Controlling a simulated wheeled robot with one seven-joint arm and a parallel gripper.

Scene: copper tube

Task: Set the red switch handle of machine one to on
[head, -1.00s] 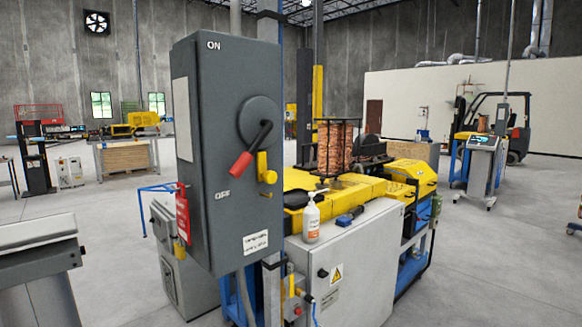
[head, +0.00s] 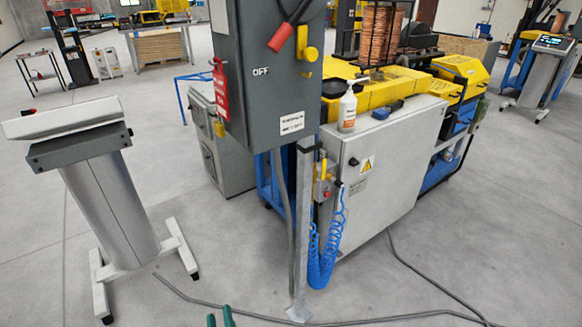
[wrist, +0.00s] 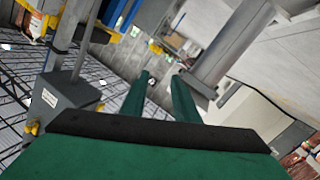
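The red switch handle (head: 281,37) is on the front of a tall grey switch box (head: 240,95) in the head view. Its red grip hangs down and to the left, on the side of the OFF lettering. The pivot and the ON lettering are cut off by the top edge now. My gripper (head: 221,318) shows only as green fingertips at the bottom edge, low and well apart from the box. In the wrist view, the two green fingers of my gripper (wrist: 161,77) stand apart with nothing between them.
A yellow latch (head: 307,53) sits right of the handle; a red tag (head: 220,90) hangs at the box's left side. A grey post (head: 304,230) with blue coiled hose stands below. A grey pedestal (head: 110,200) is left. Cables cross the open floor.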

